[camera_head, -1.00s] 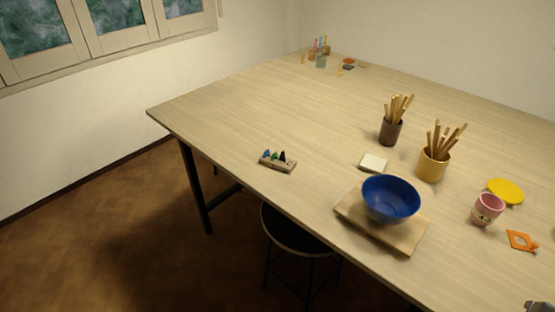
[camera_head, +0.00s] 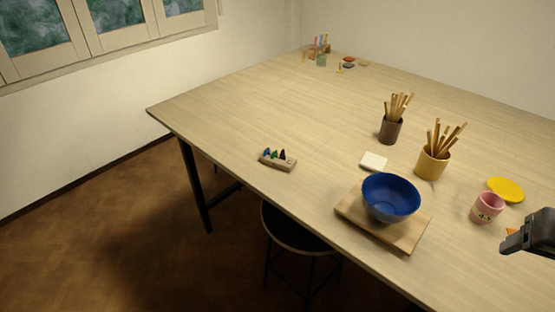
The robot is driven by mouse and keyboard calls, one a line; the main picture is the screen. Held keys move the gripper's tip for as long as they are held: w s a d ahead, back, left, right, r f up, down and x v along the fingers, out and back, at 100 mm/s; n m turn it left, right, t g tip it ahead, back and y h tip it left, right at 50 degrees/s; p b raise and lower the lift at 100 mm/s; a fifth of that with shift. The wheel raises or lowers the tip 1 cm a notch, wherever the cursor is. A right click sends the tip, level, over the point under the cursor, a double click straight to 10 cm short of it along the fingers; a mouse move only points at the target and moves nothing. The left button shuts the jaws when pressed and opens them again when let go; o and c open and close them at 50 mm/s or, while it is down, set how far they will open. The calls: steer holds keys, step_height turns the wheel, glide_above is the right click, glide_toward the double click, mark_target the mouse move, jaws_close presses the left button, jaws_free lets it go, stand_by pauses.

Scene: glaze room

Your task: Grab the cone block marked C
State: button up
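A small wooden block (camera_head: 280,166) with a few dark blue and green cones standing on it lies near the left front edge of the table. It is the only cone block I can make out, and a letter on it is too small to read. My gripper (camera_head: 508,244) enters at the right edge of the head view, over the right front part of the table. It is far to the right of the cone block and apart from it. Whether its fingers are open or shut does not show, and part of it is outside the picture.
A blue bowl (camera_head: 391,196) on a wooden board (camera_head: 407,235) stands between gripper and block. A white tile (camera_head: 373,161), dark cup (camera_head: 390,131) and yellow cup (camera_head: 432,165) of sticks, pink cup (camera_head: 486,208) and yellow disc (camera_head: 506,189) stand nearby. A stool (camera_head: 293,236) is below.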

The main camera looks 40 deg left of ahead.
steer(key=w+a+r+n+g, duration=0.1)
steer(key=w+a+r+n, duration=0.45)
steer(key=w+a, duration=0.65)
steer(key=w+a+n+g, duration=0.1)
steer(key=w+a+n, duration=0.1)
steer(key=w+a, duration=0.5)
steer(key=n+g, duration=0.3)
steer(key=n, duration=0.7)
glide_above(284, 160)
step_height(284, 160, down, 19)
steer(key=shift+h, duration=0.3)
steer(key=shift+f, duration=5.05)
steer(key=c, duration=1.4)
